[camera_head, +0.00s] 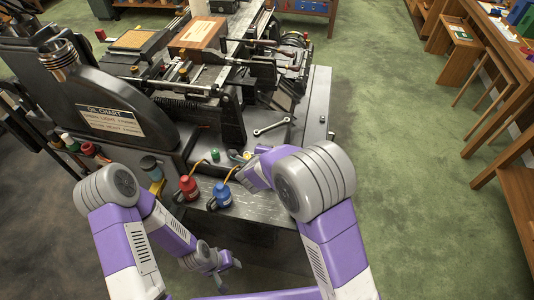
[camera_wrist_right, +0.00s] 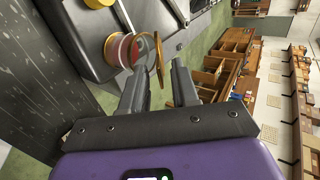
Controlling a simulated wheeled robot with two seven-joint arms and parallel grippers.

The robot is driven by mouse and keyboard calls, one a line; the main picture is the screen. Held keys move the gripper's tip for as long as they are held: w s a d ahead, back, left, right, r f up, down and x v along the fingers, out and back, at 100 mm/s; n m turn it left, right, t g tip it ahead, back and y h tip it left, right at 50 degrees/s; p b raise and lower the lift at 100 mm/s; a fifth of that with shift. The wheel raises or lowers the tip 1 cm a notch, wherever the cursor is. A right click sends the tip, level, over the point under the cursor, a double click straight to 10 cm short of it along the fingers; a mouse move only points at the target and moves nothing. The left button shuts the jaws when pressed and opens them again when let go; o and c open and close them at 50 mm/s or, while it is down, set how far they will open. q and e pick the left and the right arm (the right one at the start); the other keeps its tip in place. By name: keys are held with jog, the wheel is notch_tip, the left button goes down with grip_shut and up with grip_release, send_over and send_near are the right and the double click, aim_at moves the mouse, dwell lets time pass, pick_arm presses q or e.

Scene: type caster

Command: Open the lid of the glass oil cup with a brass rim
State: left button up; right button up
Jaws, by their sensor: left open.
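The glass oil cup (camera_wrist_right: 118,50), with reddish contents and a brass rim, shows in the right wrist view on a dark machine surface. A thin brass disc, apparently its lid (camera_wrist_right: 158,55), stands nearly edge-on beside the cup's mouth, tilted away from it. My right gripper (camera_wrist_right: 160,72) is open, its fingers either side of the lower part of the disc; I cannot tell whether either finger touches it. In the head view my right arm largely hides this place. My left gripper (camera_head: 228,270) is open and empty, low in front of the bench.
A red oil can (camera_head: 188,188) and a blue oil can (camera_head: 221,195) stand on the bench's front edge. A wrench (camera_head: 271,127) lies on the metal top. The dark machine with an oil chart (camera_head: 112,120) fills the left. Green floor (camera_head: 410,190) is clear at right.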

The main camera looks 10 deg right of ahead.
jog(key=p+v, duration=0.1)
jog(key=v, duration=0.6)
jog(key=shift+s, duration=0.2)
jog(key=shift+r, duration=0.15)
